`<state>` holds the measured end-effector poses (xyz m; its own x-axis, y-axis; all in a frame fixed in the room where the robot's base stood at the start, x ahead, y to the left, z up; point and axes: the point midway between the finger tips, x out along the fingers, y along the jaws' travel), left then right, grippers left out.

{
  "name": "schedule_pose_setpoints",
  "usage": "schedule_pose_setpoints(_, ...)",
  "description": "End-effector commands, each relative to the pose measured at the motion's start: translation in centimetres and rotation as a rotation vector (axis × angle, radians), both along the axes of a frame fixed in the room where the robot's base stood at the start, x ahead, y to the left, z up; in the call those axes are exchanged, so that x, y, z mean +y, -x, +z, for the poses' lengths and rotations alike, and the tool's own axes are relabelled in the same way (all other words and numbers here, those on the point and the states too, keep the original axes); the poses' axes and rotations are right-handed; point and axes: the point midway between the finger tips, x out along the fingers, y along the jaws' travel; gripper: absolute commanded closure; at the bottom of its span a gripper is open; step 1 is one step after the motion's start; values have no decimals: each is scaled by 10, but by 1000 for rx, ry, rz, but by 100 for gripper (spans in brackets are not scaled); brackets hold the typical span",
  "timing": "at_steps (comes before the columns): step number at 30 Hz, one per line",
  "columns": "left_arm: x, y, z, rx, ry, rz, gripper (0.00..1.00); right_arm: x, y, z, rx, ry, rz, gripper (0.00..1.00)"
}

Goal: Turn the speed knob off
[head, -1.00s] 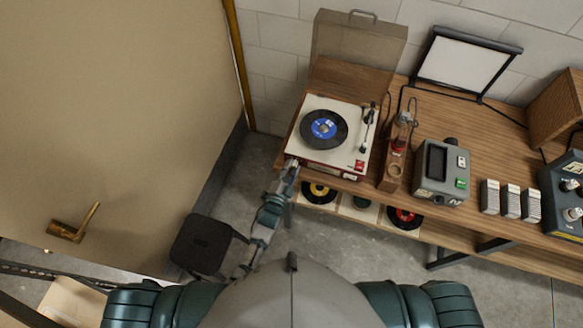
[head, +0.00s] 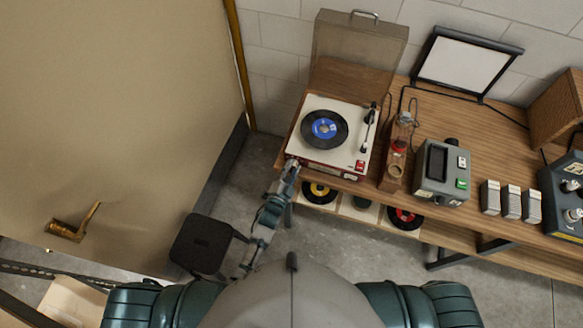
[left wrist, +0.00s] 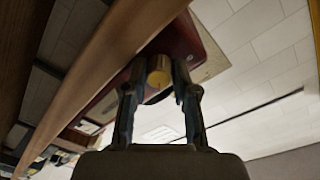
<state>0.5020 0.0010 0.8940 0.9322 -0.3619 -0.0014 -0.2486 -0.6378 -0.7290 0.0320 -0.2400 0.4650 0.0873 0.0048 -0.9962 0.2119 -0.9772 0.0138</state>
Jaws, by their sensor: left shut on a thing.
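The record player (head: 335,135) stands on the wooden bench with its lid raised, and a black record with a blue label lies on its platter. The speed knob (left wrist: 159,72) is a small brass-coloured cylinder on the red front of the player in the left wrist view. My left gripper (left wrist: 158,82) is shut on it, one finger at each side. In the head view the left gripper (head: 292,163) is at the player's front left corner and hides the knob. Which way the knob is set cannot be told. My right gripper is out of view.
The wooden bench (head: 440,105) also bears a grey box with a screen (head: 441,172), a bottle in a wooden stand (head: 395,160) and several small boxes. Records lie on the shelf below. A black stool (head: 202,243) stands beside my left arm.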

Motion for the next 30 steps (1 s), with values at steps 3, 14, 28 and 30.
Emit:
schedule_pose_setpoints(3, -3, -2, 7, -15, 7, -3, 100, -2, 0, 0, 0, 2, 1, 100)
schedule_pose_setpoints(14, -2, -1, 6, -12, 6, -3, 61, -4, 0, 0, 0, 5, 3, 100)
schedule_pose_setpoints(28, 13, 36, 0, -2, 2, -1, 61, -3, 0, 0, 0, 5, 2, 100)
schedule_pose_setpoints(30, 19, 51, 0, -2, 2, -2, 61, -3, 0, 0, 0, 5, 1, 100)
